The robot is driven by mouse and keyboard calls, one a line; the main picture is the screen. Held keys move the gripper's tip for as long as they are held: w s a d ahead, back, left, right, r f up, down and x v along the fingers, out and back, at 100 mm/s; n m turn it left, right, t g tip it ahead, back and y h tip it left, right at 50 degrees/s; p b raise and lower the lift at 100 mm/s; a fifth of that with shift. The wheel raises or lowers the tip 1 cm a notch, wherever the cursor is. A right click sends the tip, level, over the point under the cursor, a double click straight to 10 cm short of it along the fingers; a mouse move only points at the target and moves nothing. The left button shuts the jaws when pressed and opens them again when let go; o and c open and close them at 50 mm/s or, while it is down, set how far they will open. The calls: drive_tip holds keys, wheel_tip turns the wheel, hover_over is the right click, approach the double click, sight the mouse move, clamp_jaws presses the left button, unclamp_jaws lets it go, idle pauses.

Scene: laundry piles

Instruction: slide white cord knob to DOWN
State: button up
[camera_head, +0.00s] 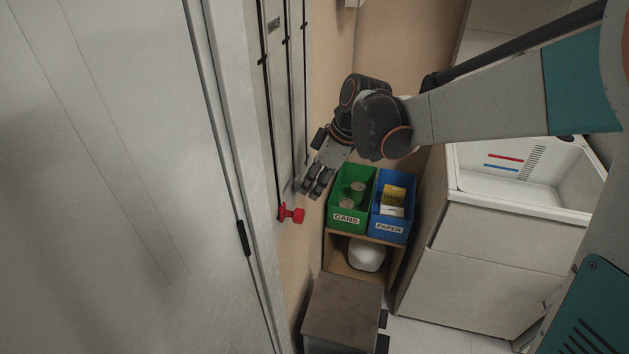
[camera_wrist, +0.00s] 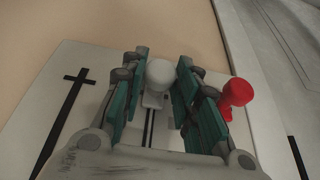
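The white cord knob (camera_wrist: 160,74) shows in the wrist view as a rounded knob on a light wall panel, with a dark slot line (camera_wrist: 149,128) running from it toward the bottom of the picture. My gripper (camera_wrist: 162,80) has its two teal-lined fingers on either side of the knob, with narrow gaps visible, so it looks open around it. Whether the pads touch is hard to tell. In the head view my gripper (camera_head: 317,180) is at the lower part of the panel (camera_head: 283,92); the white knob is hidden there behind the fingers.
A red knob (camera_head: 291,214) is close beside my gripper, and also shows in the wrist view (camera_wrist: 237,93). A green CANS bin (camera_head: 346,218) and a blue PAPER bin (camera_head: 389,228) stand on a wooden shelf below. A white sink (camera_head: 520,200) is at right.

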clamp_jaws()
drive_tip(key=shift+r, duration=0.15)
wheel_tip(320, 180, up, 65)
drive_tip(key=p, duration=3.9)
drive_tip(key=shift+s, duration=0.1)
drive_tip(key=o, duration=0.8)
unclamp_jaws()
drive_tip(key=shift+r, duration=0.1)
drive_tip(key=shift+c, duration=0.2)
drive_tip(key=shift+r, duration=0.1)
